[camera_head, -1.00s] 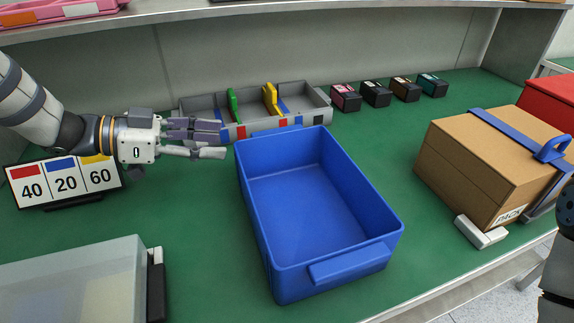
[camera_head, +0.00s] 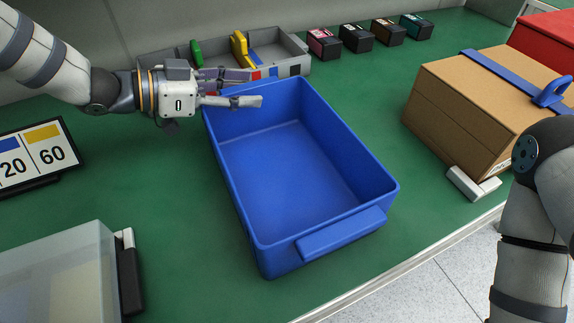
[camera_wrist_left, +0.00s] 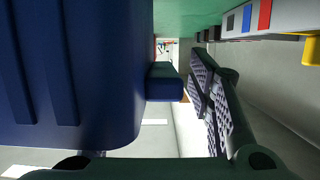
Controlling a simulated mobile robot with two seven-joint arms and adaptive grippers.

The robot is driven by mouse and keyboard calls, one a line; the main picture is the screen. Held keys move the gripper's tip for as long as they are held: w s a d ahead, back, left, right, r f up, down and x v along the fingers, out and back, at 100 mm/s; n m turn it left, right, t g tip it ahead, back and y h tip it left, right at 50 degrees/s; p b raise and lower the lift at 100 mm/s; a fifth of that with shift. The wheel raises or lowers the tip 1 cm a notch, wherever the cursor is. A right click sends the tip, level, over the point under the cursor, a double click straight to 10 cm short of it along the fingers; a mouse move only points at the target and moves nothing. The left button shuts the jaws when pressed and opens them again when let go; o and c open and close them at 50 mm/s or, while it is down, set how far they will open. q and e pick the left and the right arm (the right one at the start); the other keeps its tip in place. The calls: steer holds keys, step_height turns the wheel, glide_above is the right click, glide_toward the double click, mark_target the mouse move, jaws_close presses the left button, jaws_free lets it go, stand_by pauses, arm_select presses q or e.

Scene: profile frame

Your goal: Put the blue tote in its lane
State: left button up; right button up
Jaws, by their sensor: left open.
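The blue tote (camera_head: 300,190) stands empty and upright on the green bench top, with one handle (camera_head: 342,233) facing the near side. My left gripper (camera_head: 258,88) is open at the tote's far end, and its fingers overlap the far rim in the head view. In the left wrist view the tote's wall (camera_wrist_left: 75,70) fills the left side. A blue ledge (camera_wrist_left: 165,82) sticks out from it towards the dark ridged finger pads (camera_wrist_left: 212,95), apart from them. My right arm shows at the right edge, but its gripper is out of frame.
A grey divided tray (camera_head: 275,50) with colour marks lies behind the tote. Several small cartridge boxes (camera_head: 357,37) stand beside it. A strapped cardboard box (camera_head: 470,105) is at right. A number sign (camera_head: 35,155) and a translucent bin (camera_head: 60,275) are at left.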

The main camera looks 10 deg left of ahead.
arm_select(q)
steer(key=shift+r, duration=0.2)
jaws_close()
